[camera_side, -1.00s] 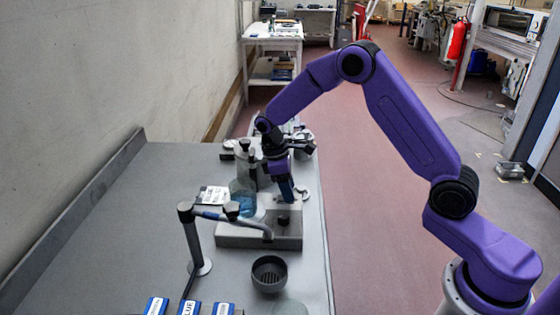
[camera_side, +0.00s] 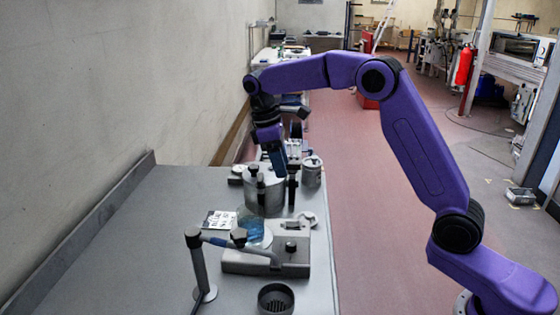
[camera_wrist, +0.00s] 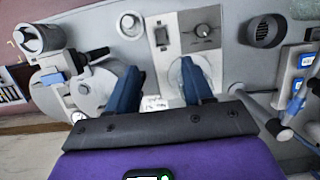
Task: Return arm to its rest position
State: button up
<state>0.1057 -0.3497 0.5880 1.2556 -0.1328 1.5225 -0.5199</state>
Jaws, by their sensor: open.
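A lidded metal pot (camera_side: 264,192) stands behind the base unit. A blue-tinted glass vessel (camera_side: 250,228), a clamp stand (camera_side: 198,265) and a dark ribbed cup (camera_side: 275,298) are nearby. Blue-labelled boxes (camera_wrist: 297,75) lie at the right. The left bench surface (camera_side: 110,240) is clear.

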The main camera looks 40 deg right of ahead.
jog(key=shift+r, duration=0.1)
jog(key=s+a+n+t, duration=0.1)
jog(key=s+a, duration=0.2)
jog(key=s, duration=0.6)
jog(key=s+a+n+t, duration=0.1)
jog(key=s+a, duration=0.1)
jog(key=s, duration=0.6)
jog(key=s+d+f+y, duration=0.1)
jog(key=s+d+f, duration=0.1)
jog(key=s, duration=0.8)
jog(key=s+d+f+n+y, duration=0.1)
jog(key=s+d+f, duration=0.1)
jog(key=s, duration=0.8)
jog(key=shift+d+n+y, duration=0.3)
jog(key=shift+d, duration=0.5)
